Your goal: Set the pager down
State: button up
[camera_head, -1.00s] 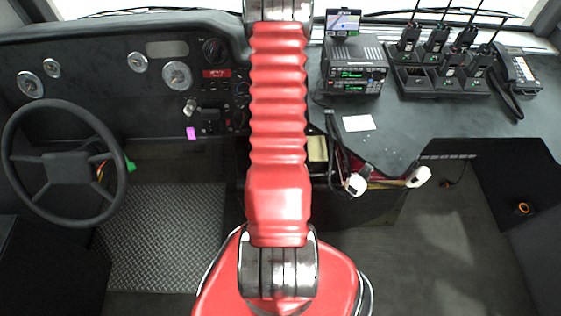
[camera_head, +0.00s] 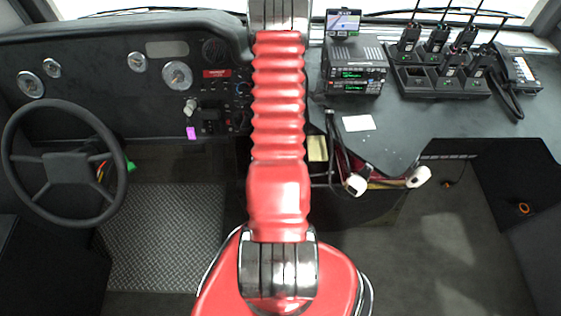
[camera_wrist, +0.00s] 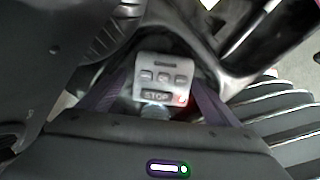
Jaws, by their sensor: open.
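No pager shows clearly in the head view. In the wrist view, a small grey device (camera_wrist: 159,76) with a dark slot, three buttons, a STOP button and a red light shows between the dark fingers of my gripper (camera_wrist: 160,92). I cannot tell whether this device is the pager or a part of my own body behind the fingers. My gripper is open. Its fingertips are dark and hard to make out. In the head view my gripper is out of sight, with my red arm running up and out of the top of the picture.
A steering wheel (camera_head: 62,170) stands at left. A magenta piece (camera_head: 191,132) is on the dashboard. On the right counter are a radio stack (camera_head: 353,76), a white card (camera_head: 358,123), a charger (camera_head: 440,84) with handheld radios, and a handset (camera_head: 519,70). Counter around the card is clear.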

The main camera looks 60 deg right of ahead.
jog(key=c, duration=1.5)
jog(key=shift+r, duration=0.1)
notch_tip(320, 180, up, 18)
dwell(0.5)
dwell(0.5)
